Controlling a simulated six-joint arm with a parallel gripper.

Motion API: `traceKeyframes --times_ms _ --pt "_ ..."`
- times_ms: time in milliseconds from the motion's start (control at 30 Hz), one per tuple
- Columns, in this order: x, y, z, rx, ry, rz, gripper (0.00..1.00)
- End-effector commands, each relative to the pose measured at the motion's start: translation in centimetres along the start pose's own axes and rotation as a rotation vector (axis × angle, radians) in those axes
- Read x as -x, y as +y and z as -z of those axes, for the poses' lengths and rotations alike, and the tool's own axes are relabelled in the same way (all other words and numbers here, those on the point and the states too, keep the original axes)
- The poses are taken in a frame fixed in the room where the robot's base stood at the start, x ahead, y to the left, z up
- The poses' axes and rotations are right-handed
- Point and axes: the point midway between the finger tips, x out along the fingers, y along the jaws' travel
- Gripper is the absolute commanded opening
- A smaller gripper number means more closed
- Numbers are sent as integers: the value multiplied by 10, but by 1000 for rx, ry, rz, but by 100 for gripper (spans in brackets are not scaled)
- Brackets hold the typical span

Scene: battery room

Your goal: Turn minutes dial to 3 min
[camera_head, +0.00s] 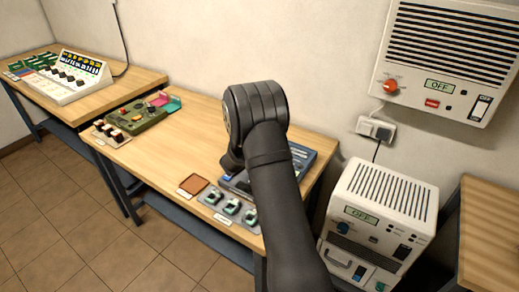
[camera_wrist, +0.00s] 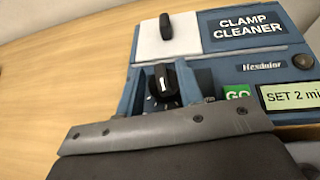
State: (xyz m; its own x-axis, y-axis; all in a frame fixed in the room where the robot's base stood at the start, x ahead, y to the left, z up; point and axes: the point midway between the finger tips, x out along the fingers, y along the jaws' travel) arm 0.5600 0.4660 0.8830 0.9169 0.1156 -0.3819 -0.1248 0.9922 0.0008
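The blue clamp cleaner (camera_wrist: 230,75) fills the right of the wrist view. Its black knob (camera_wrist: 163,82) with a white mark, which looks like the minutes dial, stands at its near left part. The display (camera_wrist: 292,96) reads "SET 2 mi", with the rest cut off. My gripper (camera_wrist: 168,112) is right at the knob, its grey front covering the near edge of the device. In the head view, my arm hides the gripper and most of the clamp cleaner (camera_head: 302,158).
A black lever (camera_wrist: 166,27) on a white plate and a green GO label (camera_wrist: 237,94) are on the device. A grey panel with several green-topped parts (camera_head: 230,208) and a brown pad (camera_head: 193,185) lie beside it.

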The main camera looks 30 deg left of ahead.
Motion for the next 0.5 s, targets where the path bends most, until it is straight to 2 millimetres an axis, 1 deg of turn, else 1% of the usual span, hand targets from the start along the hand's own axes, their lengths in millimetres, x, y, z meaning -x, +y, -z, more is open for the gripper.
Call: traceKeyframes --times_ms 100,333,367,500 --pt "-5 0 1 1 1 0 34" --pt "-6 0 0 1 1 0 34" --pt "-5 0 0 1 1 0 32" --pt "-5 0 0 1 1 0 4"
